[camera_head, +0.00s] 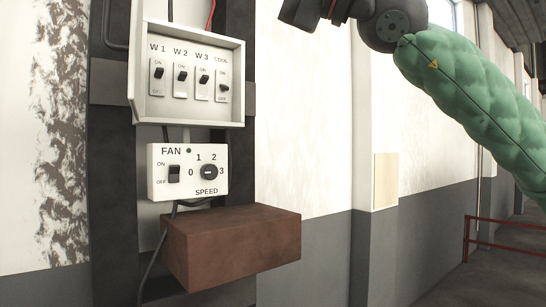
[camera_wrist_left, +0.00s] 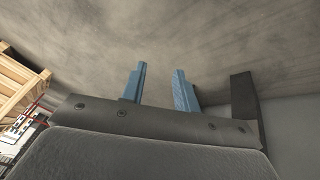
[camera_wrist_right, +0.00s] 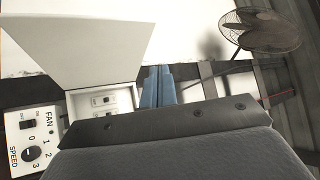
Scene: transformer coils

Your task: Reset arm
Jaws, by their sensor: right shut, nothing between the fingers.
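My right arm comes in from the right in the head view, with a green padded sleeve. Its gripper is only partly in that view, at the top edge. In the right wrist view my right gripper (camera_wrist_right: 158,86) has its blue fingers together and empty, in front of the open switch box (camera_wrist_right: 105,98). My left gripper (camera_wrist_left: 158,86) shows only in the left wrist view. Its blue fingers are apart with nothing between them, above a grey floor. The switch box (camera_head: 188,112) and the fan control box (camera_head: 187,171) are on the wall in the head view, apart from my right arm.
A brown block (camera_head: 232,245) juts out below the fan box. A fan (camera_wrist_right: 262,30) stands at the upper right of the right wrist view. A red railing (camera_head: 500,222) is at the right. A wooden crate (camera_wrist_left: 22,80) is left in the left wrist view.

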